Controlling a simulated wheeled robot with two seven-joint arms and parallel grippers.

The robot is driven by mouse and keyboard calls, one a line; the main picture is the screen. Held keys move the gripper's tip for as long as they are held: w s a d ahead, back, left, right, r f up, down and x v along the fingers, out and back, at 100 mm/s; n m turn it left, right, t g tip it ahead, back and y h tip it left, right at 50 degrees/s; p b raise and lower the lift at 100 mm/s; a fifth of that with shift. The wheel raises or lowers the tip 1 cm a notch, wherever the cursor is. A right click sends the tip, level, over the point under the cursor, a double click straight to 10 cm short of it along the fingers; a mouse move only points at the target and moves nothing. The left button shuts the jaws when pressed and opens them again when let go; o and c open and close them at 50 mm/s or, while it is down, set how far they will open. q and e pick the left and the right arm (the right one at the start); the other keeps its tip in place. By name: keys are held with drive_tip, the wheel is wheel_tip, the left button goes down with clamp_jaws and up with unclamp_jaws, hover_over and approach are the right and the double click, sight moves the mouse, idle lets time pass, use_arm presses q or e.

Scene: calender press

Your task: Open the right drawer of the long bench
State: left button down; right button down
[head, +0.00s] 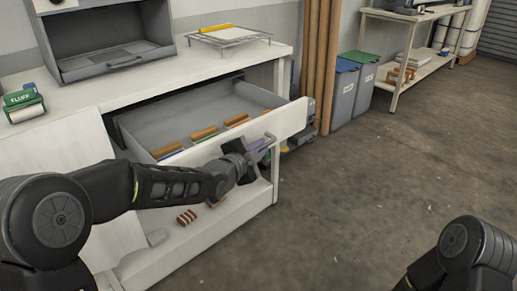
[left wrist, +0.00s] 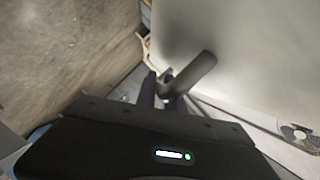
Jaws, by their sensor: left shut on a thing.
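The right drawer (head: 285,123) of the long white bench (head: 70,104) stands pulled out, with its grey inside showing. Several brown-handled items lie in it along the front. My left gripper (head: 262,148) is at the drawer's front face, shut on its handle. In the left wrist view the handle (left wrist: 194,76) is a grey bar between the dark fingertips (left wrist: 166,90), in front of the pale drawer front (left wrist: 245,50). My right arm shows at the lower right of the head view, but its gripper is out of the picture.
A grey open-fronted box (head: 110,40) and a wire rack (head: 230,36) stand on the bench top. Below is a shelf with a striped block (head: 187,217). Blue (head: 343,95) and green-lidded bins (head: 363,72) stand behind. The floor at right is clear.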

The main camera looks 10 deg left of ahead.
use_arm(q)
drive_tip(key=shift+f, duration=0.1)
drive_tip(key=c, duration=1.5)
unclamp_jaws()
drive_tip(key=shift+o, duration=0.2)
drive_tip(key=v, duration=0.7)
drive_tip(key=shift+s+a, duration=0.15)
drive_tip(key=shift+s, duration=0.2)
drive_tip(key=shift+s, duration=0.1)
